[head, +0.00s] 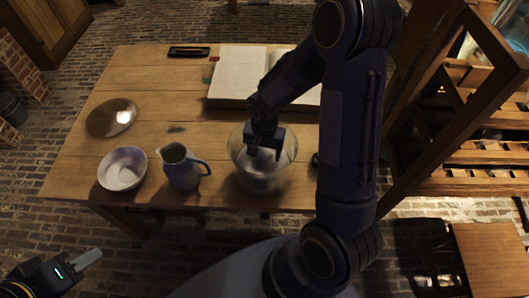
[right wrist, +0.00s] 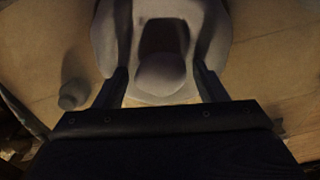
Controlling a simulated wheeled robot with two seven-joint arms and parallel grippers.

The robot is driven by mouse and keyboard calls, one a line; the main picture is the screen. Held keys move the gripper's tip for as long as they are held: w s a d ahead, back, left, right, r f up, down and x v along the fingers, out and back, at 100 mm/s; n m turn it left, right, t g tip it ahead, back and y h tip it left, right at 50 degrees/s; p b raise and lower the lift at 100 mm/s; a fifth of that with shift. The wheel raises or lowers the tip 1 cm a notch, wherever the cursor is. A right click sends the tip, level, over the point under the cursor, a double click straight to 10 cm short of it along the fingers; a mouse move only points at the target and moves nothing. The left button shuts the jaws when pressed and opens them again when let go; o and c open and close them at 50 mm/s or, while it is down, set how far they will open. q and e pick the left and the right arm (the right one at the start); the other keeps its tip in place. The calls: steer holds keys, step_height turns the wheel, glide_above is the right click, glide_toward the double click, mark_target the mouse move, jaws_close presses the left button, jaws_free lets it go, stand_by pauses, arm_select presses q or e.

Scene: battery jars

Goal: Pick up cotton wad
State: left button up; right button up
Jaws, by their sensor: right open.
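A glass jar (head: 256,181) stands near the front edge of the wooden table, with something pale and blurred inside. My right gripper (head: 264,150) is over the jar's mouth, pointing down. In the right wrist view the right gripper (right wrist: 160,72) is open, its fingers on either side of a pale rounded lump (right wrist: 160,74), which looks like the cotton wad. I cannot tell whether the fingers touch it.
Left of the jar stand a blue-handled jug (head: 181,172) and a white bowl (head: 122,169). A round plate (head: 111,118) lies farther left. An open book (head: 239,76) and a dark flat tray (head: 188,52) lie at the back. A wooden frame (head: 424,110) stands at the right.

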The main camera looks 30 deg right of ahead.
mark_target(264, 150)
steer(key=shift+c, duration=0.2)
steer(key=c, duration=1)
steer(key=shift+r, duration=0.45)
step_height(264, 150, up, 3)
steer(key=shift+w+f, duration=0.1)
steer(key=shift+f, duration=0.1)
steer(key=w+a+r+b, duration=0.2)
steer(key=w+a+r, duration=0.5)
steer(key=a+r, duration=0.2)
steer(key=a, duration=0.2)
steer(key=shift+w+a+r, duration=0.25)
steer(key=shift+a, duration=0.1)
